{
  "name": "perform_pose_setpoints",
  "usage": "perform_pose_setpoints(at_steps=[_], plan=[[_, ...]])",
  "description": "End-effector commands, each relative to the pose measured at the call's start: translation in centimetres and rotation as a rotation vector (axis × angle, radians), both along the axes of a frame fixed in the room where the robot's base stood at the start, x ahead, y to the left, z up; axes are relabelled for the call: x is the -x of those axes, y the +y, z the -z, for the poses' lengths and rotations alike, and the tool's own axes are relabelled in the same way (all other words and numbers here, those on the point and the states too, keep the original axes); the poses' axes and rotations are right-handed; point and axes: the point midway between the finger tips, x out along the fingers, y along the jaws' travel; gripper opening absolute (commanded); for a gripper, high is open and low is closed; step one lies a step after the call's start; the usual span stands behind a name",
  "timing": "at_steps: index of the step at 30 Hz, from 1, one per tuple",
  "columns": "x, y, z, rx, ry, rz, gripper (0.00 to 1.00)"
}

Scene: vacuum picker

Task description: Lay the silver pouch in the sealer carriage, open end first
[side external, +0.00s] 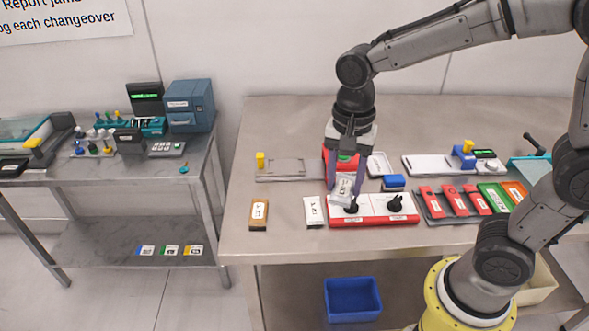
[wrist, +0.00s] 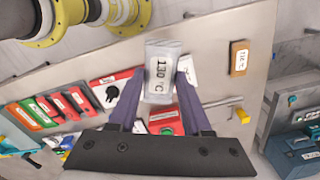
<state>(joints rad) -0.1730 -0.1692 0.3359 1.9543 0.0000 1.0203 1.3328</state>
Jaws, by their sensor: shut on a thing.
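My gripper (side external: 344,190) is shut on the silver pouch (side external: 342,188) and holds it above the bench, near the red-and-white knob box. In the wrist view the pouch (wrist: 160,82) sits between the two purple fingers, with a label that appears to read 130 °C. A flat grey plate with a yellow knob (side external: 287,170), which looks like the sealer carriage, lies left of the gripper. A red unit (side external: 327,163) stands behind the gripper and is partly hidden by it; it also shows beyond the fingers in the wrist view (wrist: 164,117). I cannot tell which pouch end is open.
An orange-brown pouch (side external: 258,215) and a white pouch (side external: 313,212) lie at the bench front. A blue bin (side external: 352,300) sits below.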

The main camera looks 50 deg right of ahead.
Motion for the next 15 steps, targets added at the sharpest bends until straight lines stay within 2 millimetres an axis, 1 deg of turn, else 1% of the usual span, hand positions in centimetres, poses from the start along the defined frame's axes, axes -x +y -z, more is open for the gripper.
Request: perform_pose_setpoints(at_steps=[3,8,11,15], plan=[[-1.5,-0.2,-0.7,-0.002,-0.007,0.223,0.0],[-3.9,-1.2,-1.6,-0.005,-0.012,0.55,0.0],[-5.5,-2.2,-2.0,-0.008,-0.014,0.754,0.0],[-7.9,-4.0,-2.3,-0.009,-0.015,1.009,0.0]])
